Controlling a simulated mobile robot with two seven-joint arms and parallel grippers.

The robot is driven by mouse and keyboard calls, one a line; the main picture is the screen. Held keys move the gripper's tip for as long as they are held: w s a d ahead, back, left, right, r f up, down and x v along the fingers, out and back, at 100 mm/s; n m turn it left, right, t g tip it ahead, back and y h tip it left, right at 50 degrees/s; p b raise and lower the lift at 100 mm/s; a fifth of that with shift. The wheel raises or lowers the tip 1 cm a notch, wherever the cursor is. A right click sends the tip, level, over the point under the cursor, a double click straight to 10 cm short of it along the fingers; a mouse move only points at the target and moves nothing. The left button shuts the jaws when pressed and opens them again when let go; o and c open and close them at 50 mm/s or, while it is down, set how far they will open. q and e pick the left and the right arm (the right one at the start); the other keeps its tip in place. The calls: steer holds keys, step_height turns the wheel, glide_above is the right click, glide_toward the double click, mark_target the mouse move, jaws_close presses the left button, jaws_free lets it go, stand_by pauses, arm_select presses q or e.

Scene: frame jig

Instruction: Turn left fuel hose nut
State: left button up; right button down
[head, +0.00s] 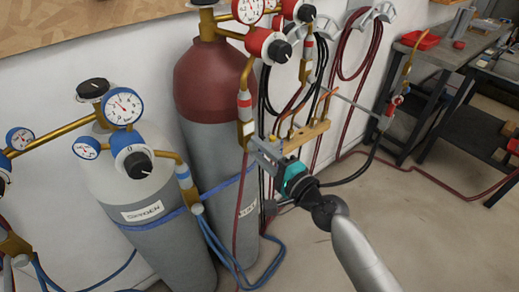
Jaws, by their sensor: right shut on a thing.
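My right gripper (254,145) reaches in from the lower right, its grey jaws shut at the brass left fuel hose nut (249,129). The nut is at the lower end of a red and white fitting (245,105) below the left fuel regulator (268,45). The jaws partly hide the nut, so its exact seating between them is hard to see. A red hose (238,195) hangs down below it. My left gripper is not in view.
A dark red-topped cylinder (208,80) stands behind the fitting, and an oxygen cylinder (125,175) is at left. A brass torch rack (306,136) is close right of my gripper. Hoses hang on the wall. A workbench (450,60) stands far right; floor between is mostly clear.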

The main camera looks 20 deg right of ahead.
stand_by(0.3)
steer(key=c, duration=0.5)
jaws_free()
steer(key=shift+c, duration=0.2)
steer(key=b+v, duration=0.6)
steer(key=v, duration=0.9)
steer(key=shift+s, duration=0.1)
